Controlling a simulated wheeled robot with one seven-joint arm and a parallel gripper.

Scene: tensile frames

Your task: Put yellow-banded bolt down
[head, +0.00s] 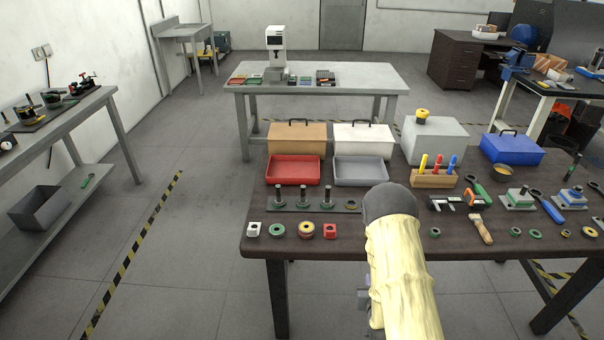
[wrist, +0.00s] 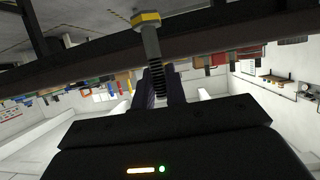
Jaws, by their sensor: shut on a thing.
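The yellow-banded bolt (wrist: 149,39) shows in the wrist view, with a hexagonal head, a yellow band and a grey threaded shank. My gripper (wrist: 160,88) is shut on the threaded end of its shank, and the head points away from the palm. The wrist view appears upside down, with the dark table's edge behind the bolt. In the head view my yellow-sleeved arm hides the bolt and most of my gripper, in front of the dark table (head: 330,256).
A rack (head: 340,207) with upright bolts stands on the table. Red (head: 293,171) and grey (head: 361,172) trays lie behind it. Nuts and rings line the front edge. Lidded boxes and a screwdriver block (head: 433,181) stand farther back.

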